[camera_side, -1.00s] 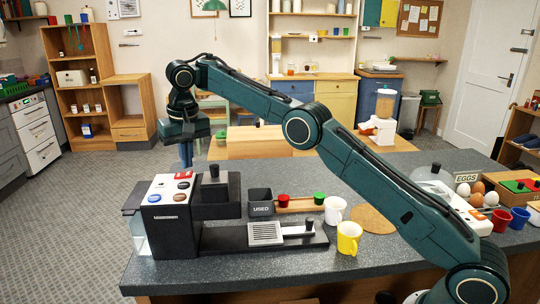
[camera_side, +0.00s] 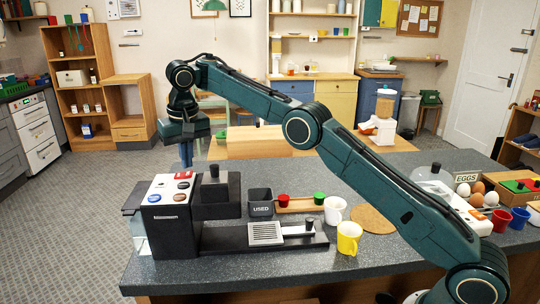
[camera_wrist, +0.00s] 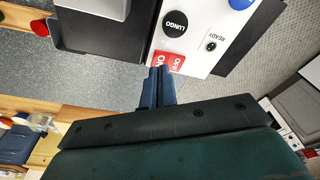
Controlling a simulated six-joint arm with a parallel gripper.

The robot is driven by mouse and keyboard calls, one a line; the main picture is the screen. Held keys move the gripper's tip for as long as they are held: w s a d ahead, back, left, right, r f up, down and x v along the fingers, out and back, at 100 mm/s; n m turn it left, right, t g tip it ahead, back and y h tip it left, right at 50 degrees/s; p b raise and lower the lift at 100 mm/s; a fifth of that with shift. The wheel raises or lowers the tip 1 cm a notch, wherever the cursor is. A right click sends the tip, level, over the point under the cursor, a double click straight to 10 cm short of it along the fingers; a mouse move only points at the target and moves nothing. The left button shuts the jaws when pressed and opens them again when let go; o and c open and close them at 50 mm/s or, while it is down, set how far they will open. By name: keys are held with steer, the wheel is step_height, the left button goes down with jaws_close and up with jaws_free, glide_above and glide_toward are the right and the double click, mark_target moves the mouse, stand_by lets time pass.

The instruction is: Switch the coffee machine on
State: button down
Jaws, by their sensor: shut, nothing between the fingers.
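The coffee machine (camera_side: 175,225) is black with a white top panel, at the left end of the grey counter. The panel carries a red switch (camera_side: 184,174) at its far edge and several round buttons. In the wrist view, the red switch (camera_wrist: 168,62) shows white ON and OFF lettering, partly covered by my fingertips. A dark LUNGO button (camera_wrist: 175,22), a blue button (camera_wrist: 241,3) and a small dark green READY lamp (camera_wrist: 212,46) also show. My gripper (camera_side: 186,160) is shut and empty, pointing down beyond the machine. Its fingertips (camera_wrist: 160,72) overlap the switch's edge; I cannot tell whether they touch.
A dark USED bin (camera_side: 261,208), a wooden rack (camera_side: 300,205) with a red and a green piece, a white mug (camera_side: 335,210) and a yellow mug (camera_side: 348,238) stand right of the machine. Open floor (camera_side: 95,210) lies left of the counter.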

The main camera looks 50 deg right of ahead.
mark_target(189, 173)
stand_by(0.4)
step_height(189, 173, up, 7)
stand_by(1.2)
